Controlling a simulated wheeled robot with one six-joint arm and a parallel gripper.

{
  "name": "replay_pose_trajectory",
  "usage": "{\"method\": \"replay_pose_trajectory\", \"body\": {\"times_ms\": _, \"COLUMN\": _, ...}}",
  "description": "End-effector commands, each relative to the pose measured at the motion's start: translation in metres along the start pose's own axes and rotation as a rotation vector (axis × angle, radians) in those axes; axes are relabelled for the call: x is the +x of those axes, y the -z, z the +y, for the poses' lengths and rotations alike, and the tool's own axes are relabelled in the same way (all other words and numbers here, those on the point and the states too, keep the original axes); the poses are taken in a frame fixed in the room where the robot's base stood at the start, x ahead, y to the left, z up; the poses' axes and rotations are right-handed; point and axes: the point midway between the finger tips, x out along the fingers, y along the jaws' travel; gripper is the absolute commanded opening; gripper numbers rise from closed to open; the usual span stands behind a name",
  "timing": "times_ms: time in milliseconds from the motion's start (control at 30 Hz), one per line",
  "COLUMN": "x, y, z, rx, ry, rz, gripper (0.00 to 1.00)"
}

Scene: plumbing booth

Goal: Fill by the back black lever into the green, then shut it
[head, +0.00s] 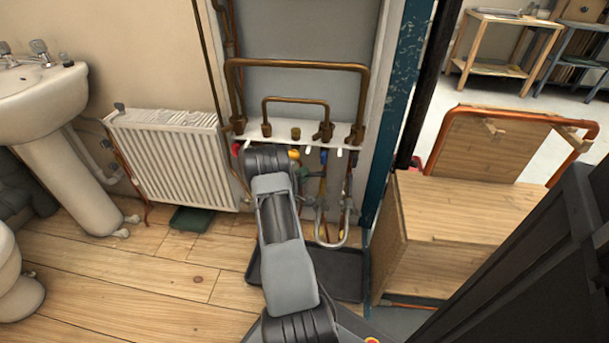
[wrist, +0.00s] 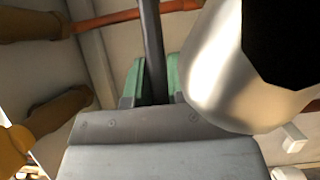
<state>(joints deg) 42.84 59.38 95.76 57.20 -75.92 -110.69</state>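In the head view, my arm reaches toward the white pipe board under the copper pipes, and its end is hidden behind my own links. In the wrist view, my gripper (wrist: 154,82) has two green fingertips, one on each side of a dark, straight bar (wrist: 150,35). The bar fills most of the gap; I cannot tell whether the fingers press on it or whether it is the back black lever. A flat dark green thing (head: 195,219) lies on the floor under the radiator. I cannot make out a black lever in the head view.
Copper pipes (head: 297,65) rise above the board. A black tray (head: 345,287) lies below. A white radiator (head: 172,160) and sink (head: 45,100) stand left, a wooden box (head: 455,215) right. In the wrist view, a large white rounded thing (wrist: 215,75) is close on the right.

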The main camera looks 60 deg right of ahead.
Motion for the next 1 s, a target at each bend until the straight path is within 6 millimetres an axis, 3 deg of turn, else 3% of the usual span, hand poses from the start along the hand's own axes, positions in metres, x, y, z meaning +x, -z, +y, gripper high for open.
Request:
{"method": "replay_pose_trajectory", "body": {"times_ms": 233, "x": 0.001, "y": -0.001, "z": 0.0, "rx": 0.0, "ry": 0.001, "rz": -0.002, "gripper": 0.43}}
{"method": "replay_pose_trajectory", "body": {"times_ms": 567, "x": -0.005, "y": 0.0, "z": 0.001, "rx": -0.001, "ry": 0.001, "rz": 0.002, "gripper": 0.43}}
{"method": "replay_pose_trajectory", "body": {"times_ms": 667, "x": -0.018, "y": 0.001, "z": 0.002, "rx": -0.001, "ry": 0.002, "rz": 0.003, "gripper": 0.43}}
{"method": "replay_pose_trajectory", "body": {"times_ms": 1000, "x": -0.087, "y": 0.001, "z": 0.003, "rx": -0.003, "ry": 0.001, "rz": 0.006, "gripper": 0.43}}
